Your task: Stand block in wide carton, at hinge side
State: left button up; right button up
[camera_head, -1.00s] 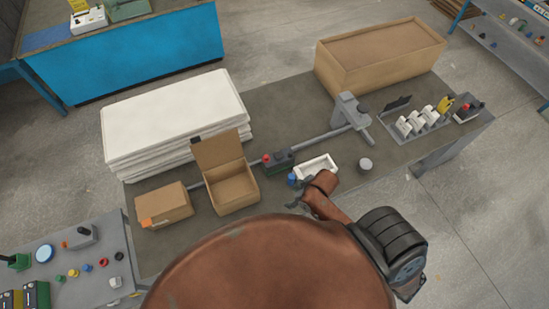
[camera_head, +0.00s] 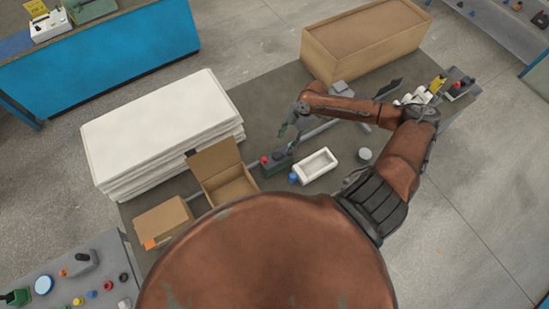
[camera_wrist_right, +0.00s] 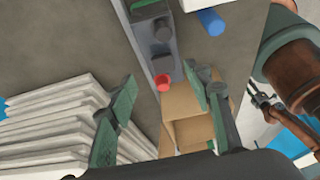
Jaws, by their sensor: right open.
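The block appears to be a dark battery-like piece (camera_head: 276,162) with a red cap and dark knobs, upright on the table right of the open carton. It also shows in the right wrist view (camera_wrist_right: 150,45), ahead of the fingers. The open brown carton (camera_head: 214,163) has its lid raised at the far left side; its near part is hidden by my body. The carton shows in the right wrist view (camera_wrist_right: 185,132), beyond the fingers. My right gripper (camera_head: 286,131) is open and empty, apparently above and behind the block. My left gripper is out of view.
A white tray (camera_head: 318,165), a blue cylinder (camera_head: 293,178) and a grey cylinder (camera_head: 365,154) stand right of the block. A closed carton (camera_head: 163,222) is at left. White stacked sheets (camera_head: 160,130) and a large brown box (camera_head: 365,40) stand behind.

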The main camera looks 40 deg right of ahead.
aim_at(277, 154)
jog(key=shift+w+a+f+p, duration=0.1)
jog(key=shift+a+f+p, duration=0.05)
jog(key=shift+a+f, duration=0.4)
jog(key=shift+w+a+f+p, duration=0.15)
jog(key=shift+a+f, duration=0.2)
jog(key=shift+f, duration=0.3)
jog(key=x, duration=0.1)
jog(key=p+x, duration=0.1)
jog(key=x, duration=0.1)
jog(key=shift+s+a+f, duration=0.15)
jog(key=shift+s+a, duration=0.1)
jog(key=shift+a, duration=0.15)
jog(key=shift+a+f, duration=0.1)
jog(key=shift+f, duration=0.4)
grip_shut()
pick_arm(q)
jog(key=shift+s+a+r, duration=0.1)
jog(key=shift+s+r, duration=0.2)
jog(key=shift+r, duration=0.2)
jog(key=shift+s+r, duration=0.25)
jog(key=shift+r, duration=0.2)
pick_arm(e)
jog(key=shift+w, duration=0.15)
